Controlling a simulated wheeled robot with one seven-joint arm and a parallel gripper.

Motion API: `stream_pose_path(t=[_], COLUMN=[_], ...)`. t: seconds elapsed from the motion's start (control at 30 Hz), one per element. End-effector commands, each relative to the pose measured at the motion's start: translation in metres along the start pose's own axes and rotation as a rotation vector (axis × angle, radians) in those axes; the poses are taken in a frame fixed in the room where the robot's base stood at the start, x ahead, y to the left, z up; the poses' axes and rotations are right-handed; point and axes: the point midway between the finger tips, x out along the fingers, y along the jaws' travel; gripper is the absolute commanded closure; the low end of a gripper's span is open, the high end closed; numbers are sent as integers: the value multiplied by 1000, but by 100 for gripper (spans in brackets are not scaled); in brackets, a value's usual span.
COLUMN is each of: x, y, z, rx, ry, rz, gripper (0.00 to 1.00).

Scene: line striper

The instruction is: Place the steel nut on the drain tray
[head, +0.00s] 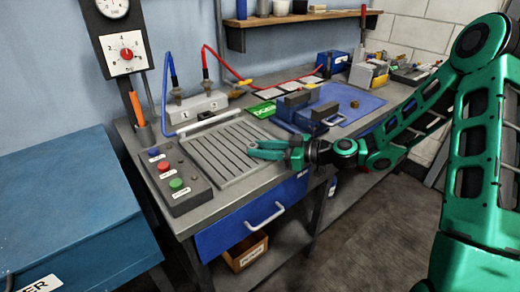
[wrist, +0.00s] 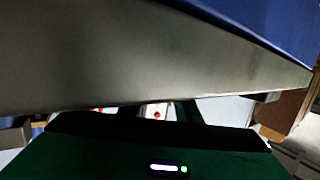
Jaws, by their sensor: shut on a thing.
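The drain tray (head: 218,152) is a grey, grooved plate lying flat on the bench, left of centre in the head view. My gripper (head: 252,149) reaches in from the right, with its green fingers at the tray's right side. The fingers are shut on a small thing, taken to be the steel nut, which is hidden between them. I cannot tell whether it touches the tray. In the wrist view the bench's grey edge fills most of the picture, and the fingertips are largely hidden.
A control box (head: 174,180) with blue, red and green buttons stands left of the tray. A blue vise (head: 306,113) stands behind my gripper, and a blue mat (head: 368,106) with a small brass-coloured piece (head: 355,104) lies to its right. A blue drawer (head: 250,217) is below the bench top.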

Motion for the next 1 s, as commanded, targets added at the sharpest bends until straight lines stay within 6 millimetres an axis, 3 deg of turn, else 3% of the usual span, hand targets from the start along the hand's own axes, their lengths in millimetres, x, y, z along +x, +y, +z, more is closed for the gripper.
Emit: stream_pose_path(t=[0.37,0.4,0.47,0.5,0.77,0.9,1.0], x=[2,2,2,2,2,0,-17], y=[-1,-1,-1,-1,-1,0,2], z=[14,14,15,15,14,4,3], rx=[5,6,7,7,8,5,8], ry=[-12,-13,-14,-14,-15,-14,-14], rz=[-2,-2,-3,-3,-2,0,5], gripper=[94,68,53,51,51,51,51])
